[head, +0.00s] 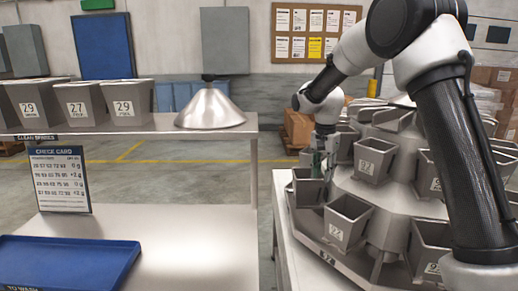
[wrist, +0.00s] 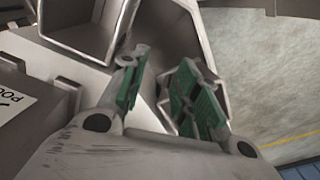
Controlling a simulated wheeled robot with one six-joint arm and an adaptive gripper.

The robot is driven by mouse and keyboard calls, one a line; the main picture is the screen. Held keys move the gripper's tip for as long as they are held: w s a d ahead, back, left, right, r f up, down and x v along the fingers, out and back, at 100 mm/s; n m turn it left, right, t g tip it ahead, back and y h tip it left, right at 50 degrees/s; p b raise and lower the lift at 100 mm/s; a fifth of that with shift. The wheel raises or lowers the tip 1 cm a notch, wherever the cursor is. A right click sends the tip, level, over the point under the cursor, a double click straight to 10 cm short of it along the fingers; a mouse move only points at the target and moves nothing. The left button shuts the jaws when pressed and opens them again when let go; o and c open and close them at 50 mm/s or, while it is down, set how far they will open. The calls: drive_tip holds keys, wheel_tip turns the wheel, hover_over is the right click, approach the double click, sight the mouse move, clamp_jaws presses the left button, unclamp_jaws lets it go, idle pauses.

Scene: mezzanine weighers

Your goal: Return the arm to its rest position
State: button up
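My arm reaches across the right side of the head view. My gripper (head: 319,163) points down at the left side of the round weigher (head: 393,211), among its grey buckets. In the wrist view my gripper (wrist: 160,88) has two green-padded fingers standing apart, with no object seen between them. Grey metal bucket walls (wrist: 88,25) lie close around and beyond the fingertips. Whether a finger touches a wall cannot be told.
At left, a bench holds a blue tray (head: 66,262) and a check card (head: 60,180). Its upper shelf carries grey buckets (head: 86,103) and a metal cone (head: 210,108). Floor shows between bench and weigher.

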drive_tip(key=s+d+r+n+t, duration=0.1)
drive_tip(key=s+d+r+n, duration=0.2)
drive_tip(key=s, duration=0.9)
drive_tip(key=s+d+r+n+t, duration=0.2)
drive_tip(key=s+d+r, duration=0.3)
drive_tip(key=s, duration=0.7)
drive_tip(key=s+d+r+n+t, duration=0.1)
drive_tip(key=s+d+r+n, duration=0.2)
drive_tip(key=s, duration=0.9)
drive_tip(key=shift+s+d+r+n, duration=0.15)
drive_tip(key=shift+d+r+n, duration=0.15)
drive_tip(key=shift+d+r, duration=0.65)
drive_tip(key=shift+d+f, duration=0.25)
drive_tip(key=shift+f, duration=0.05)
